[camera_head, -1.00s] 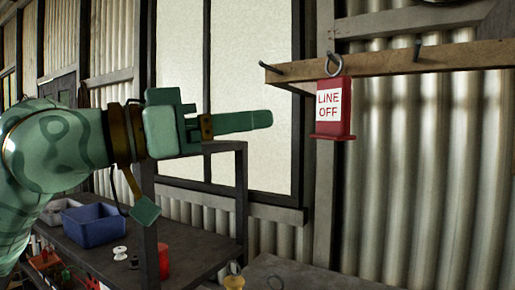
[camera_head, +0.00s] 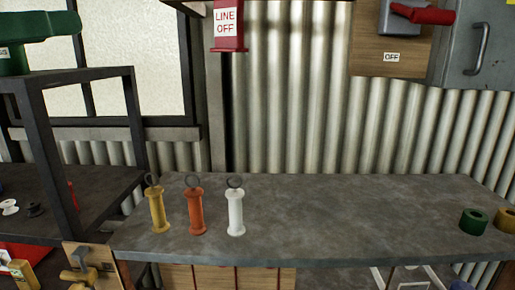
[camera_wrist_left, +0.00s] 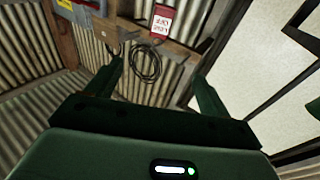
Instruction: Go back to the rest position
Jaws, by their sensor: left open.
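My left gripper (camera_head: 40,27) is at the upper left of the head view, partly cut off by the edge, in front of the pale window panel. In the left wrist view its two green fingers (camera_wrist_left: 160,85) stand apart with nothing between them. The red LINE OFF tag (camera_head: 228,25) hangs to the right of the gripper in the head view, clear of it. The tag also shows beyond the fingers in the left wrist view (camera_wrist_left: 162,21). My right gripper is in neither view.
A grey workbench (camera_head: 330,210) carries a yellow handle (camera_head: 157,208), an orange handle (camera_head: 194,210) and a white handle (camera_head: 235,212). A green roll (camera_head: 473,221) sits at its right. A dark shelf frame (camera_head: 135,125) stands at left. A red-handled switch (camera_head: 425,14) is on the wall.

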